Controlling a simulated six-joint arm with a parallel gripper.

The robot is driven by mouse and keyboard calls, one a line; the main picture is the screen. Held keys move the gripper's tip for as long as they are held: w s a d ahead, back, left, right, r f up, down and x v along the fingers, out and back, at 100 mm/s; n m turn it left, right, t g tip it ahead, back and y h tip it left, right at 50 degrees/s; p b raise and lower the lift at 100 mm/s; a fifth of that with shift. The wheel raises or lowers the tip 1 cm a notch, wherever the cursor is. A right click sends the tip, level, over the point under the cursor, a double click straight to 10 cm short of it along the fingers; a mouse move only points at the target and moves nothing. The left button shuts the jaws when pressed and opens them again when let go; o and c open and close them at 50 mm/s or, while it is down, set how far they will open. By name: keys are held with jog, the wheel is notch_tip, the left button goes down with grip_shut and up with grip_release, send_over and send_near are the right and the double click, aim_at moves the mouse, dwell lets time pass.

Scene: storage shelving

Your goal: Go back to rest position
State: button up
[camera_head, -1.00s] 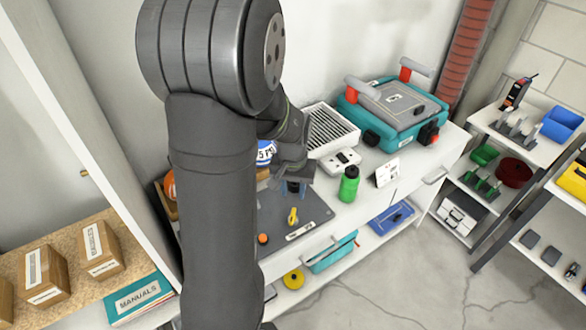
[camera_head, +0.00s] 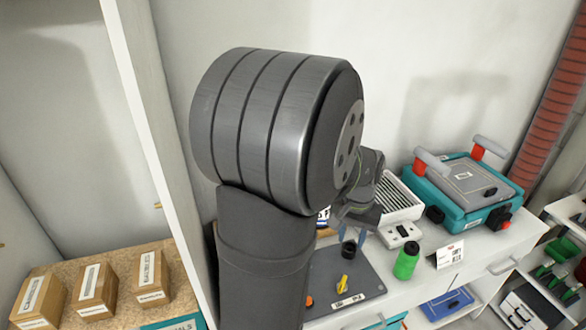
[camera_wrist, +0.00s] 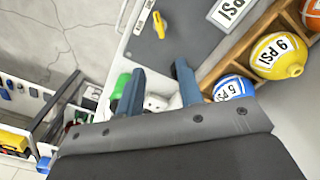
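My gripper (camera_wrist: 160,68) is open in the wrist view, its two blue fingers apart with nothing held between them. In the head view my gripper (camera_head: 354,233) is partly hidden by my arm and hangs above the back of the grey mat (camera_head: 362,282). A small black cylinder (camera_head: 349,248) stands on the mat just below the fingers.
A yellow piece (camera_head: 342,284) and a label lie on the mat. A green bottle (camera_head: 406,261), a white vented box (camera_head: 399,198) and a teal case (camera_head: 457,206) stand to the right. Numbered balls, including a yellow one (camera_wrist: 277,56), sit in a wooden rack. A wall is behind.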

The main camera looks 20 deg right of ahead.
notch_tip(320, 180, down, 17)
jog(key=shift+f, duration=0.2)
dwell(0.6)
jog(key=shift+f, duration=0.2)
jog(key=shift+r+n, duration=0.45)
jog(key=shift+n, duration=0.35)
notch_tip(320, 180, up, 17)
jog(key=n+g, duration=0.3)
jog(key=n, duration=0.2)
send_over(343, 280)
jog(key=f, duration=1.2)
jog(key=shift+w+d+f, duration=0.1)
jog(key=shift+w+d, duration=0.15)
jog(key=shift+w, duration=0.15)
jog(key=shift+f+n+g, duration=0.4)
jog(key=shift+f, duration=0.75)
